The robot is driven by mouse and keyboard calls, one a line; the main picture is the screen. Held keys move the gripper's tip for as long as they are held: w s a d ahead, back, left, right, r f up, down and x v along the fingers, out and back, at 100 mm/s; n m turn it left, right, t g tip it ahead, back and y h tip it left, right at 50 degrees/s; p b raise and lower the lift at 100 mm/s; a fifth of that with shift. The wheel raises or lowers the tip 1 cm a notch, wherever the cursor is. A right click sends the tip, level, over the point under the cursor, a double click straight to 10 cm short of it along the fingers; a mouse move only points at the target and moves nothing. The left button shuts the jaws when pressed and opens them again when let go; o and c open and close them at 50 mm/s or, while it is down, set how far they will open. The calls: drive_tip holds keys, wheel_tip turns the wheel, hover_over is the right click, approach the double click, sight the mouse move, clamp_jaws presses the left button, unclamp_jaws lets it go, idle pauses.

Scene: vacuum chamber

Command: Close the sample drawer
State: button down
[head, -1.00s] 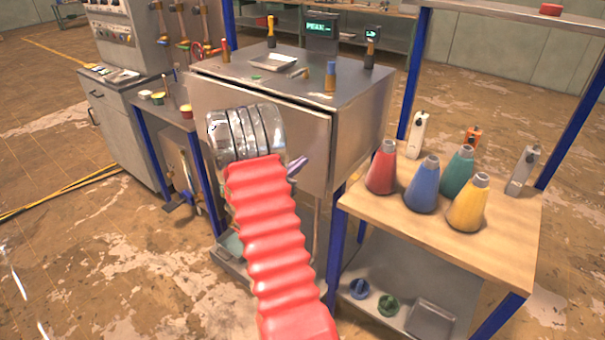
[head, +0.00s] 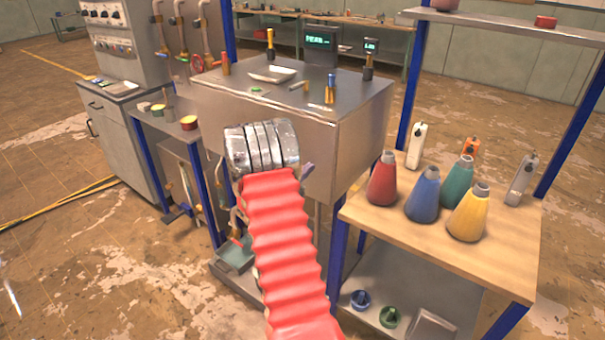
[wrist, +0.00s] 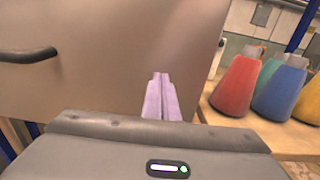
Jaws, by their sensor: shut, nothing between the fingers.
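The sample drawer's broad metal front (head: 312,145) is on the front of the steel cabinet (head: 362,120) in the middle of the head view. No gap shows along its top edge, and it looks flush with the cabinet. The front also fills the left of the wrist view (wrist: 130,40), with a dark bar handle (wrist: 28,55) at far left. My gripper (head: 308,169) is shut and empty, with its purple fingers (wrist: 162,98) at the right part of the front. I cannot tell whether the fingertips touch it. My arm hides the handle in the head view.
A wooden-topped bench (head: 490,245) with red, blue, green and yellow cone-shaped bottles stands close on the right. A tray (head: 272,74) and small tools lie on the cabinet top. A blue-legged side table (head: 165,125) stands left. Floor at front left is clear.

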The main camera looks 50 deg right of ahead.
drive_tip(key=a, duration=1.4)
drive_tip(key=shift+f, duration=0.1)
drive_tip(key=s+a+f+m+g+y, duration=0.3)
drive_tip(key=s+f+m+g+y, duration=0.15)
drive_tip(key=s, duration=0.45)
drive_tip(key=s+a+m+g+y, duration=0.1)
drive_tip(key=s+a+m+y, duration=0.45)
drive_tip(key=a+m, duration=0.35)
drive_tip(key=a+r+m+t+y, duration=0.1)
drive_tip(key=a+r+t+y, duration=0.1)
drive_tip(key=a+r, duration=0.4)
drive_tip(key=s+a+r+m+t+y, duration=0.1)
drive_tip(key=a+r+t, duration=0.4)
drive_tip(key=a, duration=0.9)
drive_tip(key=s+a+r+m+t+y, duration=0.1)
drive_tip(key=a+r+y, duration=0.4)
drive_tip(key=a, duration=0.5)
drive_tip(key=shift+r+m+t, duration=0.85)
drive_tip(key=shift+r+t, duration=0.2)
drive_tip(key=shift+t, duration=0.3)
